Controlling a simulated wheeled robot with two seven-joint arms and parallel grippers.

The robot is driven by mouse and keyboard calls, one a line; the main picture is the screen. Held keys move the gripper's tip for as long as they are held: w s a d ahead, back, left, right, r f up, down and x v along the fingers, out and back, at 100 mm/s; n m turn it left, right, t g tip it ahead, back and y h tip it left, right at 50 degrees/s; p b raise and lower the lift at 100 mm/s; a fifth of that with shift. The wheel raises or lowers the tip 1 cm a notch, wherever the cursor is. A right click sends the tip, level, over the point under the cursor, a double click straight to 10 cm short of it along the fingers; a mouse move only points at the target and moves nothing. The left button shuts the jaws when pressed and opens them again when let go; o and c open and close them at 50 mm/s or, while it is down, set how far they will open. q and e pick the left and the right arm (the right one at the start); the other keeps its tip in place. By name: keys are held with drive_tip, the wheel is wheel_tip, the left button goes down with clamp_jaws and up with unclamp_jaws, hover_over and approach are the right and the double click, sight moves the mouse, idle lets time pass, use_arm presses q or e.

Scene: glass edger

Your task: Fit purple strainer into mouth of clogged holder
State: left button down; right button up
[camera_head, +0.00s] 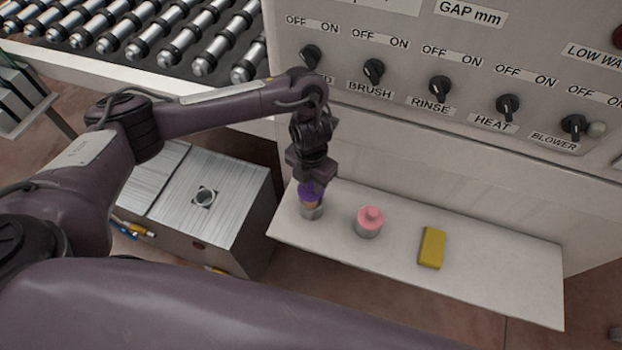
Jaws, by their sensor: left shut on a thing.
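The purple strainer (307,191) is at the left end of the white shelf, between the fingers of my left gripper (313,186). My left gripper points down and is shut on it. Right below it is a grey cup-like holder (311,212), with a little orange showing between them. I cannot tell whether the strainer sits in this cup or just above it. A ring-shaped mouth (204,198) is in the top of the metal box (235,205) at left. I cannot tell which of these is the clogged holder. My right gripper is not in view.
A pink-topped grey cup (369,221) and a yellow block (432,247) stand on the white shelf (500,270), right of my left gripper. The control panel (470,60) with black knobs rises behind. A roller conveyor (150,35) is at upper left. The shelf's right end is clear.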

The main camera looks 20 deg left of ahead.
use_arm(q)
drive_tip(key=shift+f+b, duration=2.15)
drive_tip(key=shift+f, duration=0.3)
drive_tip(key=c, duration=1.1)
unclamp_jaws()
drive_tip(key=shift+r, duration=0.1)
drive_tip(key=shift+r, duration=0.1)
wheel_tip(320, 180, up, 8)
drive_tip(key=shift+f+p, duration=0.2)
drive_tip(key=shift+p, duration=0.8)
